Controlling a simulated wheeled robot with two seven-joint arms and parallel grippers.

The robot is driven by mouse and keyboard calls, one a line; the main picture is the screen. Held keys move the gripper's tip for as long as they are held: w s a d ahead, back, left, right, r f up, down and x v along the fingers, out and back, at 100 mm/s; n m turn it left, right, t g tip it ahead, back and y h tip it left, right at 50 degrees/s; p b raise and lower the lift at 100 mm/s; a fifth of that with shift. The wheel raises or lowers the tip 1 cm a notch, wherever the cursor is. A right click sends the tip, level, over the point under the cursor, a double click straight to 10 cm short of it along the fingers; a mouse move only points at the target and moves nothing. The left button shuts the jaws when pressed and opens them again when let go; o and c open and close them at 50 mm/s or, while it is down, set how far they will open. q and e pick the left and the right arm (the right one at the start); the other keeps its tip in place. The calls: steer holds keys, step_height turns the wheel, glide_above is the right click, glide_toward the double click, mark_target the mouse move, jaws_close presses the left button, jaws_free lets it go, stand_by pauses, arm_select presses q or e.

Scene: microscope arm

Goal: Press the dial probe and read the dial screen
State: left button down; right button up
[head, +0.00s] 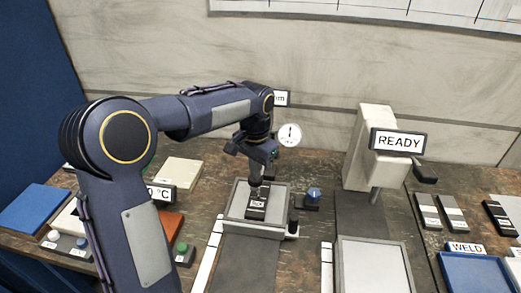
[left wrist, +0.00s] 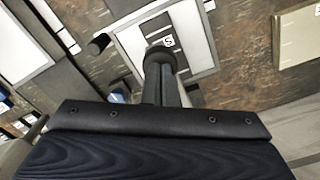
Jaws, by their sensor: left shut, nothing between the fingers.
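A round white dial (head: 289,134) with a dark needle stands at the back middle of the bench, just right of my left wrist. A small screen (head: 281,98) ending in "m" is mostly hidden behind my arm. My left gripper (head: 257,184) points down, shut and empty, over a dark labelled block (head: 256,207) in a pale square tray (head: 235,213). In the left wrist view the shut fingers (left wrist: 161,55) overlap the block (left wrist: 152,27); I cannot tell whether they touch it. The probe tip cannot be made out. My right gripper is not in view.
A blue-topped knob (head: 313,194) stands right of the tray. A pale column machine with a READY screen (head: 398,141) stands farther right. A °C screen (head: 161,193), a green button (head: 182,248) and a blue mat (head: 35,207) are on the left. Labelled blocks (head: 452,211) lie at right.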

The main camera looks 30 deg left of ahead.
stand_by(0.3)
arm_select(q)
step_height(320, 180, up, 6)
steer(key=p, duration=0.5)
steer(key=shift+f, duration=0.15)
step_height(320, 180, up, 8)
steer(key=shift+f, duration=0.15)
stand_by(0.5)
steer(key=shift+s, duration=0.1)
stand_by(0.6)
